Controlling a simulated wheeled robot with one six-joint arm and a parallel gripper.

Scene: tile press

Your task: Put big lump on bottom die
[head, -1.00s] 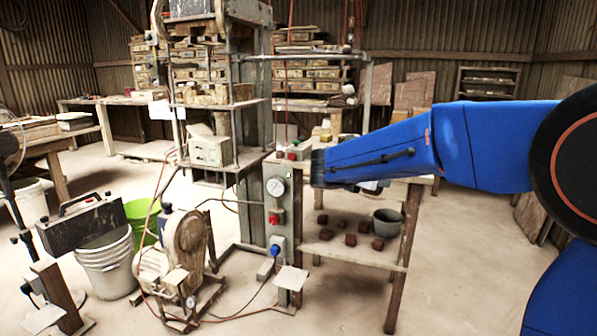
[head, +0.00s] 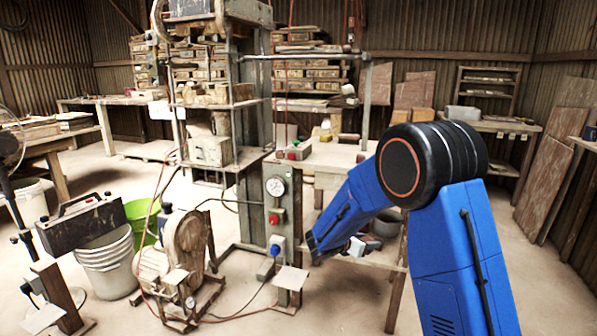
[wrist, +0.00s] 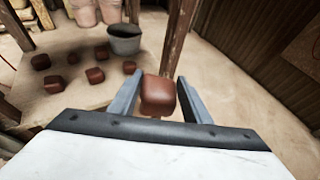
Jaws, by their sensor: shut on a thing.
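My gripper (wrist: 159,82) is shut on a reddish-brown, rounded block-like lump (wrist: 159,97), which sits between the two grey fingers in the wrist view. Several smaller-looking lumps (wrist: 84,54) lie on the lower shelf in that view, left of the gripper. In the head view my gripper (head: 356,246) is low by the lower shelf of the side table, and its lump cannot be made out. The press (head: 250,125) stands to the left of it. A pale block (head: 210,150) sits on its lower plate; I cannot tell whether this is the bottom die.
A grey bucket (head: 386,222) stands on the lower shelf (head: 375,258), also visible in the wrist view (wrist: 124,40). A table leg (wrist: 176,40) is just beyond the held lump. The press's control post (head: 276,225) and a motor unit (head: 186,250) stand in front.

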